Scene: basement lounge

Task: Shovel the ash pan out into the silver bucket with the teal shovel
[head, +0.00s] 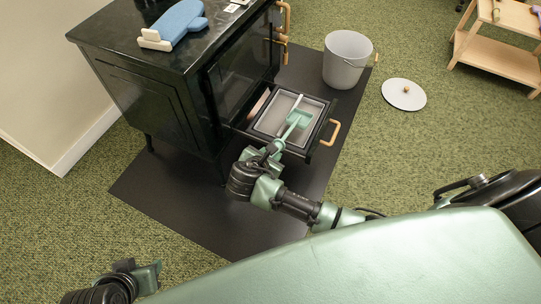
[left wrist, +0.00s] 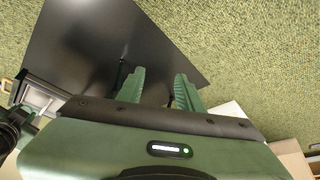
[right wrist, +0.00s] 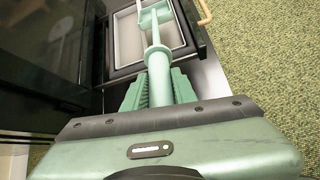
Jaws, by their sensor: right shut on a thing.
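The teal shovel (head: 298,118) is held by my right gripper (head: 265,153), which is shut on its handle. In the right wrist view the handle (right wrist: 158,62) runs between the fingers and the scoop points away. The scoop is over or in the grey ash pan (head: 268,122), which sits in the stove's pulled-out drawer. I cannot tell whether it touches the pan floor or carries ash. The silver bucket (head: 345,75) stands uncovered behind and right of the drawer. My left gripper (left wrist: 158,90) is open and empty, far from these things.
The black stove (head: 150,60) stands at the left, with a blue and cream object (head: 175,22) on top. The drawer has a wooden handle (head: 331,132). A round lid (head: 404,94) lies on the green carpet right of the bucket. A wooden shelf (head: 500,50) stands at upper right.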

